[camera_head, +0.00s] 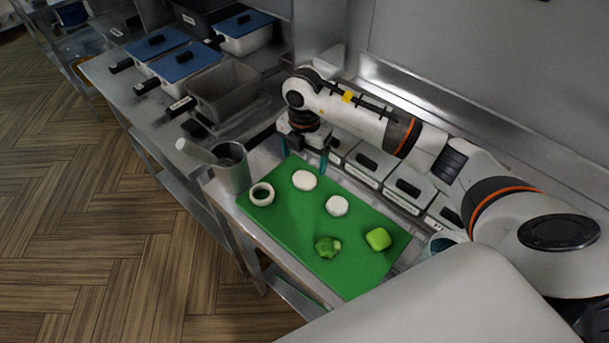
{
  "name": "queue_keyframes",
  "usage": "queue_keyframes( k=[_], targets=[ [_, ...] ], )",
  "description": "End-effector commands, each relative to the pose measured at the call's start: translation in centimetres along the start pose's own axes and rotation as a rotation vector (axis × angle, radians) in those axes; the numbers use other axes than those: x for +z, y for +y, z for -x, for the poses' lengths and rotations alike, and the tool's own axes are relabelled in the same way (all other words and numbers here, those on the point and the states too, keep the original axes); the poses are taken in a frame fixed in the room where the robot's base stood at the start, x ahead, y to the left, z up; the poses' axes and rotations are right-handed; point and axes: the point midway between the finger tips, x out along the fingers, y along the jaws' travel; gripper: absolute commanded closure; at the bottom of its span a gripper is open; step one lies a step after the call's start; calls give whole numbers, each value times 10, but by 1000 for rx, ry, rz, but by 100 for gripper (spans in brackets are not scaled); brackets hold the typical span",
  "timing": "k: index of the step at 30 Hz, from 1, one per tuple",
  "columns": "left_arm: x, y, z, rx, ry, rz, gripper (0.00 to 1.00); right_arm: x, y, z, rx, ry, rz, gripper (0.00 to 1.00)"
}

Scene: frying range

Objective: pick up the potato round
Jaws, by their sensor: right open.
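A green cutting board (290,226) lies on the steel counter. Two pale rounds lie on it: one (304,180) near its far edge and another (337,205) nearer the middle. Either could be the potato round; I cannot tell which. My right gripper (304,157) points down at the far edge of the board, just beyond the first pale round. Its two teal-tipped fingers are apart, with nothing seen between them. My left gripper is not in view.
A white ring (261,194), a green floret-like piece (327,247) and a light green block (378,239) also lie on the board. A metal pot (232,168) stands at its left. Lidded containers (370,164) line the back.

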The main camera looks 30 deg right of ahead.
Motion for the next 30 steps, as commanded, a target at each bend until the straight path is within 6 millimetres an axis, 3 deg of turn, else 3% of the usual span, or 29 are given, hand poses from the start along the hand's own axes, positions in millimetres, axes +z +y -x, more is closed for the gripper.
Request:
queue_keyframes(
  k=[7,11,15,23,30],
  targets=[
    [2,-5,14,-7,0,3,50,4,2,-18,4,-2,0,16],
    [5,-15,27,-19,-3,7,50,10,4,-37,5,-3,0,16],
    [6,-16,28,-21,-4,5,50,9,3,-56,2,-1,-2,16],
    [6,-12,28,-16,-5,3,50,8,2,-60,0,1,0,16],
    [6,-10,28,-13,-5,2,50,8,2,-60,0,0,0,52]
  ],
)
